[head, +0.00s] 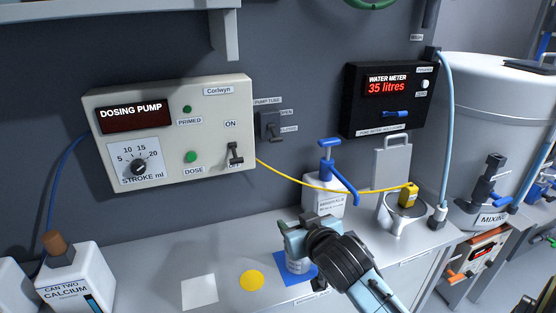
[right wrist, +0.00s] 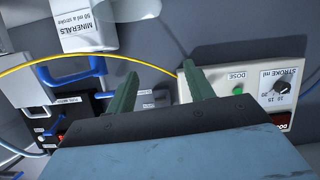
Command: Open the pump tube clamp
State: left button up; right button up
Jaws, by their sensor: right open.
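The pump tube clamp (head: 270,125) is a small grey box with a lever on the wall panel, just right of the dosing pump. Its lever points down, beside the lower label, which seems to read closed. My right gripper (head: 300,228) is in front of and below the clamp, over the bench, apart from it. In the right wrist view, its two green fingers (right wrist: 160,70) are spread with nothing between them. The clamp (right wrist: 161,97) shows small and upside down beyond the fingers, partly hidden by the gripper body. My left gripper is not in view.
The dosing pump (head: 168,132) hangs left of the clamp. A yellow tube (head: 310,185) runs from it to a yellow piece by the metal cup (head: 404,214). The minerals bottle (head: 325,195) with a blue pump top stands behind my gripper. The water meter (head: 388,98) is at right.

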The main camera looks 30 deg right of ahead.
jog(key=w+d+r+m+t+h, duration=0.1)
jog(key=w+d+r+t, duration=0.3)
jog(key=w+r, duration=0.5)
jog(key=x, duration=0.3)
jog(key=r+p+x, duration=0.1)
jog(key=x, duration=0.6)
jog(key=shift+d+r, duration=0.3)
jog(key=shift+c, duration=0.3)
jog(key=c, duration=0.9)
notch_tip(320, 180, up, 5)
jog(key=g+y+p, duration=0.2)
jog(key=g+p, duration=0.7)
send_over(277, 140)
jog(key=shift+r, duration=0.25)
jog(key=shift+g, duration=0.3)
